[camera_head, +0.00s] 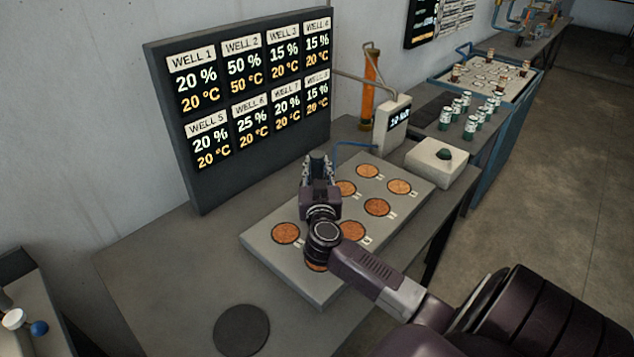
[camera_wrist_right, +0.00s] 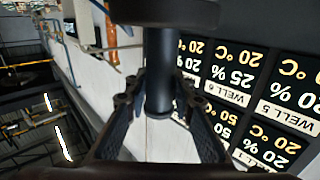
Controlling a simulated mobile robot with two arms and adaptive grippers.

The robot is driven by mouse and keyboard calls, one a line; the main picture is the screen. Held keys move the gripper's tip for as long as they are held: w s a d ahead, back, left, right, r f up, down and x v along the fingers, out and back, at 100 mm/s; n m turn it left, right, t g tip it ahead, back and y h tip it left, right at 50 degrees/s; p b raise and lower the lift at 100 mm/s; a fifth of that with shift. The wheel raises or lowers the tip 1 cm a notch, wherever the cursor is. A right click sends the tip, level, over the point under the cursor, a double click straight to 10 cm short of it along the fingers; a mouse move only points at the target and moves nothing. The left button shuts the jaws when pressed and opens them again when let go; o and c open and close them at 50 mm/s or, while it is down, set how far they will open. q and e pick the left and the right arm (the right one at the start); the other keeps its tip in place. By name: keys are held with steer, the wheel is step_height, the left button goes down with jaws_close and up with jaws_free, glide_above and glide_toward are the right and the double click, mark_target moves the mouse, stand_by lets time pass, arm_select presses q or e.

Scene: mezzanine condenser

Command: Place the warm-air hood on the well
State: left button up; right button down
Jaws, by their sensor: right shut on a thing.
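My right gripper (camera_head: 318,163) reaches over the grey well plate (camera_head: 270,258) from the right side of the head view. In the right wrist view its fingers (camera_wrist_right: 160,105) are shut on the dark stem (camera_wrist_right: 160,62) of a thing with a wide dark disc (camera_wrist_right: 165,12), which I take for the warm-air hood. I cannot make the hood out in the head view. The plate has several round copper wells, among them one at the back (camera_head: 368,171) and one at the left (camera_head: 286,233). My gripper and wrist cover part of the plate. The left gripper is out of view.
A display board (camera_head: 250,100) stands behind the plate; WELL 2 reads 50 % and 50 °C, unlike the others. A dark round disc (camera_head: 241,330) lies on the front table.

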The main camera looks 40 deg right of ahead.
step_height(320, 180, down, 4)
steer(key=shift+b, duration=0.55)
steer(key=shift+f, duration=0.15)
steer(key=c, duration=1.7)
jaws_free()
steer(key=shift+f, duration=0.15)
steer(key=shift+o, duration=0.2)
steer(key=v, duration=1.2)
steer(key=shift+s, duration=0.1)
